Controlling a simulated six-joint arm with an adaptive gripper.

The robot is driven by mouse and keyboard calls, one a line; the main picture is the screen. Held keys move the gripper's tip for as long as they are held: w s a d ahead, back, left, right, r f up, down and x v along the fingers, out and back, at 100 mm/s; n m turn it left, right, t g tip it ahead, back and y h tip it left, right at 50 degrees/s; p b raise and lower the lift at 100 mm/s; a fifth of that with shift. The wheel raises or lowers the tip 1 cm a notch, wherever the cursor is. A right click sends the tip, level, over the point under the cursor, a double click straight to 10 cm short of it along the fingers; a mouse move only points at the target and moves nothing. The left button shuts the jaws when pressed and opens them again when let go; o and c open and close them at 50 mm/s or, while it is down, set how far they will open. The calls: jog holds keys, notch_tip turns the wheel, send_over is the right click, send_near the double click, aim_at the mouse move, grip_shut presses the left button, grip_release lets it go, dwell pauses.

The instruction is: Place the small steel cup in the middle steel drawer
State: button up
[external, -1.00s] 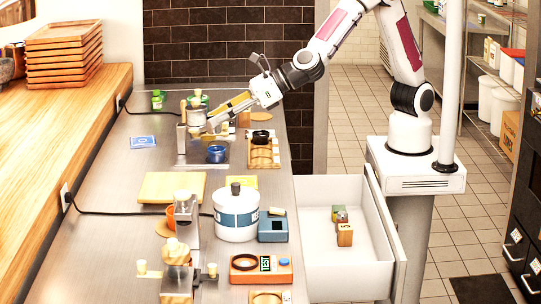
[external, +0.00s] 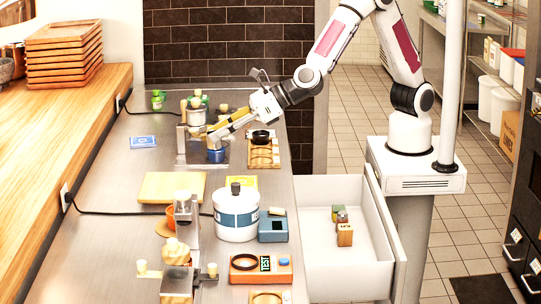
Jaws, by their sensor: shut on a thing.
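A small blue metal-looking cup (external: 217,156) stands upright by the coffee machine at the far part of the steel counter. It is the only small cup I see near my gripper, though it looks blue rather than plain steel. My gripper (external: 214,142) reaches down to it from the upper right and is shut on its upper part. The fingers partly hide the rim. An open pale grey drawer (external: 350,272) sticks out from the counter's right side. A few small blocks (external: 343,226) lie inside it.
A wooden tamper rack (external: 264,157) stands right of the cup. Nearer are a cutting board (external: 172,187), a white lidded pot (external: 236,214), a blue scale (external: 272,230) and an orange device (external: 261,269). The drawer floor has free room around the blocks.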

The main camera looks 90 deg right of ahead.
jog(key=shift+f, duration=3.1)
jog(key=shift+f, duration=1.85)
jog(key=shift+f, duration=0.1)
jog(key=o, duration=1)
jog(key=shift+s+r, duration=0.4)
jog(key=shift+s, duration=0.05)
jog(key=v, duration=1.1)
